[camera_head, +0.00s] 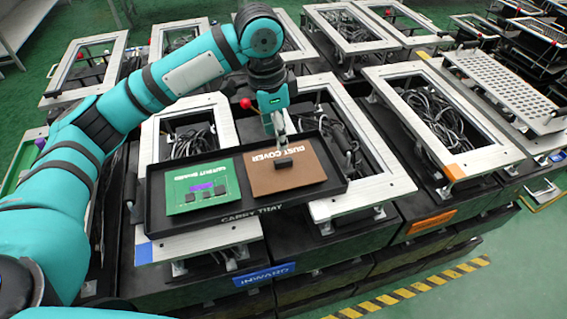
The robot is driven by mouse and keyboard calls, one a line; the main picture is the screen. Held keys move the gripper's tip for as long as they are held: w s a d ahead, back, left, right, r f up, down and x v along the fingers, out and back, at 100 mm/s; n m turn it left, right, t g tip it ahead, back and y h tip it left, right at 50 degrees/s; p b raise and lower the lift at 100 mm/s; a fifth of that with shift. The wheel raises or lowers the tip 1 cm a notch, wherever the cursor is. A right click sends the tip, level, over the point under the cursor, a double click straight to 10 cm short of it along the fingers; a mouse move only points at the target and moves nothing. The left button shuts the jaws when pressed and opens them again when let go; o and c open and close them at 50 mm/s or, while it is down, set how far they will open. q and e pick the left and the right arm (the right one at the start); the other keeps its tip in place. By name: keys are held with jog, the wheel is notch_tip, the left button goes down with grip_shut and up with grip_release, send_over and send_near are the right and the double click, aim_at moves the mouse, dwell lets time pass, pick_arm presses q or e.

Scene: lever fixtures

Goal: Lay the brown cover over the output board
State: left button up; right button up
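The brown cover (305,171), lettered "DUST COVER", lies flat in the right half of a black carry tray (225,215). A small black block, apparently its handle, stands near its middle. A green board (205,187) with dark chips and a purple part lies in the tray's left half; its lettering is hard to read. I cannot tell whether this is the output board. My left gripper (281,149) points down over the brown cover, just above or at the black block. Its fingers look close together, but contact is unclear. My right gripper is out of view.
The tray rests across silver-framed open fixtures holding cables. A frame with an orange mark (447,120) stands right of it, and a perforated panel (510,84) lies further right. Red-knobbed levers stand among the frames. A blue label (264,275) marks the front.

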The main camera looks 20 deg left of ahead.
aim_at(283, 160)
pick_arm(q)
notch_tip(283, 160, down, 3)
jog(key=shift+w+d+f, duration=0.15)
jog(key=f, duration=0.1)
jog(key=f+p, duration=0.1)
jog(key=f, duration=0.2)
jog(key=shift+d+f, duration=0.25)
jog(key=shift+d, duration=0.05)
jog(key=shift+f, duration=0.2)
jog(key=c, duration=0.6)
grip_shut()
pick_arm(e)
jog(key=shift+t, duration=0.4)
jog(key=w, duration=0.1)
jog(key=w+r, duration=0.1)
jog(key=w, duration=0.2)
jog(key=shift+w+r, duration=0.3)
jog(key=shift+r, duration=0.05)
